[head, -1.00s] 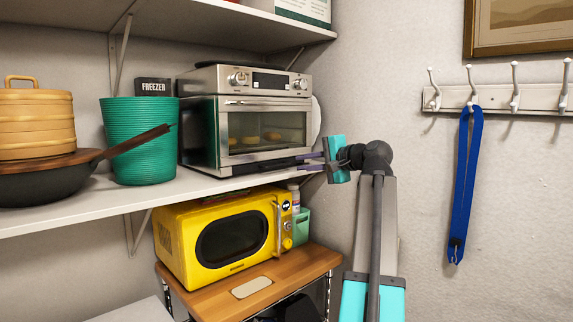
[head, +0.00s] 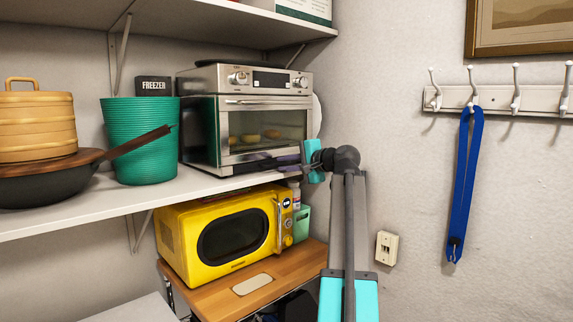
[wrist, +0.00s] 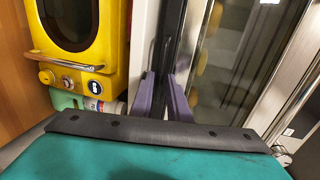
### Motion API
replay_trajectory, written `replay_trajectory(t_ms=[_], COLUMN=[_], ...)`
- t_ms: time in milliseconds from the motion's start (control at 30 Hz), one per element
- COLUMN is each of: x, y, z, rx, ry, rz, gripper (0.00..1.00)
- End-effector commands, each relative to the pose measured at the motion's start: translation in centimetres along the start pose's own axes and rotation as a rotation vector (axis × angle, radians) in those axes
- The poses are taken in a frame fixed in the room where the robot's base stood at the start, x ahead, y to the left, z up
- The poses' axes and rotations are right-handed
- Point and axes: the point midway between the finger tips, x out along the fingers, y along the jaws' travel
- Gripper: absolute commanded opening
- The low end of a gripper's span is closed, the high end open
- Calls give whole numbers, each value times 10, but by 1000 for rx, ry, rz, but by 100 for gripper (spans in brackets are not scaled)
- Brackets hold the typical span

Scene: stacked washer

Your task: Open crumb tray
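The crumb tray (head: 252,166) is a dark strip low on the front of the silver toaster oven (head: 232,76), under its glass door. In the wrist view the tray edge (wrist: 172,38) runs as a dark upright band beside the door glass. My gripper (head: 283,161) is at the right end of the tray front. In the wrist view its two purple fingers (wrist: 161,77) stand apart with a narrow gap, their tips at the dark band. I cannot tell whether they touch it. The oven door is shut, with food visible behind the glass.
The oven stands on a white shelf (head: 95,208) beside a green ribbed bin (head: 138,140) and a pan (head: 45,182). A yellow microwave (head: 222,235) sits below on a wooden top. A wall is close on the right.

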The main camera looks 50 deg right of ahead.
Motion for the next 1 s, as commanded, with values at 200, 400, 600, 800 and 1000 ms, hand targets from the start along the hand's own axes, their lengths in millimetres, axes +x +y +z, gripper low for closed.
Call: replay_trajectory(t_ms=[200, 400, 600, 800, 1000], x=[0, -1, -1, -1, -1], y=[0, 0, 0, 0, 0], z=[0, -1, -1, -1, -1], rx=[0, 0, 0, 0, 0], ry=[1, 1, 1, 1, 2], rz=[0, 0, 0, 0, 0], gripper=[0, 0, 0, 0, 0])
